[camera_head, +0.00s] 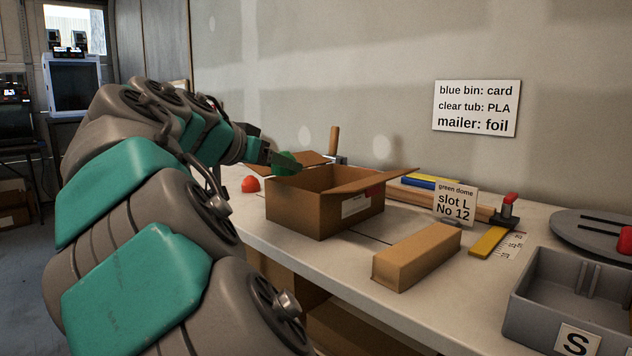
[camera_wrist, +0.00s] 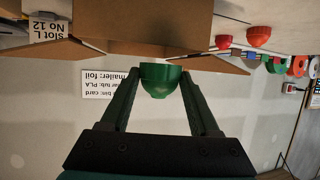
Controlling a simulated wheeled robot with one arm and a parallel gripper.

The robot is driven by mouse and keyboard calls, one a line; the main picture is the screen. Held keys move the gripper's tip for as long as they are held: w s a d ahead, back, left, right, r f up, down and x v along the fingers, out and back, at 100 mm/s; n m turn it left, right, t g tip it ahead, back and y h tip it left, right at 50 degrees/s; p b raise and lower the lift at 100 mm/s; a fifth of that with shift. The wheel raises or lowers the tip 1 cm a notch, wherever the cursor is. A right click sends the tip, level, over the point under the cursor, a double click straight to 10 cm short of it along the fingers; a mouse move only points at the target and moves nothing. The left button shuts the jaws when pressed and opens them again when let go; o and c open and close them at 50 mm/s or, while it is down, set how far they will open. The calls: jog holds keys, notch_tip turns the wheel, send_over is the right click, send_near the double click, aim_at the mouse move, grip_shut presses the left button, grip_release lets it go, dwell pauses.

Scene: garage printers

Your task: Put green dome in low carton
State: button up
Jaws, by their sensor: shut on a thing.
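The green dome (camera_head: 287,163) is held in my gripper (camera_head: 274,158) at the far left edge of the open low carton (camera_head: 322,214), above table level. In the wrist view, which is upside down, the green dome (camera_wrist: 160,80) sits between the two fingertips (camera_wrist: 160,77), close to the brown carton wall (camera_wrist: 140,25) and its spread flaps. My gripper is shut on the dome. The carton's flaps stand open and a white label is on its front. Its inner floor is hidden from the head view.
A red dome (camera_head: 250,184) lies left of the carton. A long cardboard box (camera_head: 417,257), a "green dome slot L No 12" card (camera_head: 455,201) and a grey bin marked S (camera_head: 565,300) stand to the right. Tools lie behind. Bare table shows in front of the carton.

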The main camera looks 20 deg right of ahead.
jog(key=shift+p+x, duration=0.8)
jog(key=shift+x, duration=4.95)
jog(key=shift+s+d, duration=0.1)
jog(key=shift+s, duration=0.05)
jog(key=shift+f, duration=0.1)
jog(key=shift+f+b, duration=0.3)
jog(key=shift+b, duration=0.15)
jog(key=shift+f+b, duration=0.3)
jog(key=shift+b, duration=0.1)
jog(key=o, duration=1)
jog(key=shift+o, duration=0.2)
